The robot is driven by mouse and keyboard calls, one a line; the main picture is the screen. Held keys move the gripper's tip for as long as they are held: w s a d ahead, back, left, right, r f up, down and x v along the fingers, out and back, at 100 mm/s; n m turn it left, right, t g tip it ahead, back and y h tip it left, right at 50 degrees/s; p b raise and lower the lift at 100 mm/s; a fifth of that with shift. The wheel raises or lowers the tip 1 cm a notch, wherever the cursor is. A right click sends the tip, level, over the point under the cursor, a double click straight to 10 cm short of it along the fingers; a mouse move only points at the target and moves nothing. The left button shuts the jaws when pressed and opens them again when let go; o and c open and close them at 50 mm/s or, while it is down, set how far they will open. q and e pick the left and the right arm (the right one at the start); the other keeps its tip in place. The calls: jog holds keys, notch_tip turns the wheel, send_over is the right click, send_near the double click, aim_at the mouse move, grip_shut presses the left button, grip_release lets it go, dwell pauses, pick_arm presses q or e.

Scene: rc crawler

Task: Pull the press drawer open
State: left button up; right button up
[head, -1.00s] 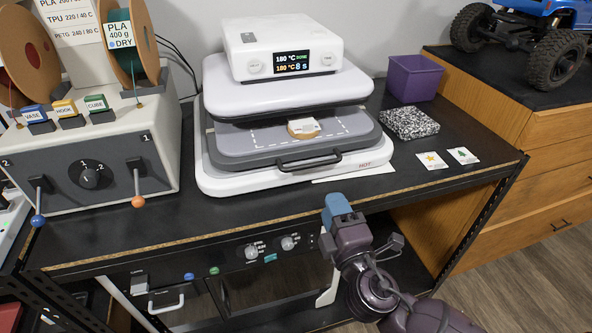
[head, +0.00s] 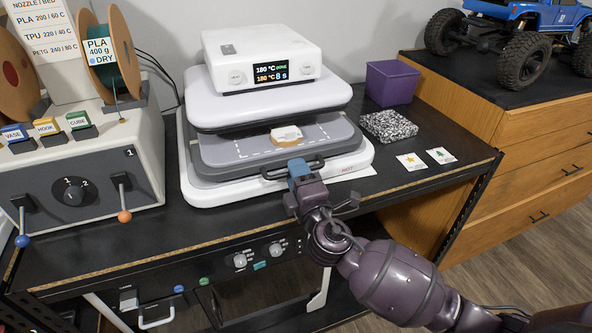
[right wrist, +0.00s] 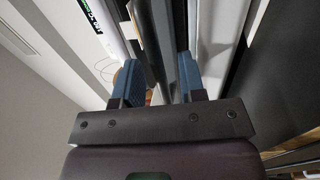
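The white heat press (head: 262,95) stands on the black bench. Its grey drawer (head: 235,152), with a dashed outline, shows beneath the raised upper plate. A small round piece with a pale top (head: 286,135) lies on the drawer. The drawer's dark handle (head: 272,174) is at its front edge. My left gripper is not in view.
A purple bin (head: 391,82), a speckled block (head: 388,126) and two cards (head: 426,160) are right of the press. A filament station with levers (head: 75,165) is at left. Bare bench top lies in front of the press.

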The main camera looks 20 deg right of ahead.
jog(key=shift+w+r, duration=0.1)
jog(key=shift+w, duration=0.35)
jog(key=c, duration=0.7)
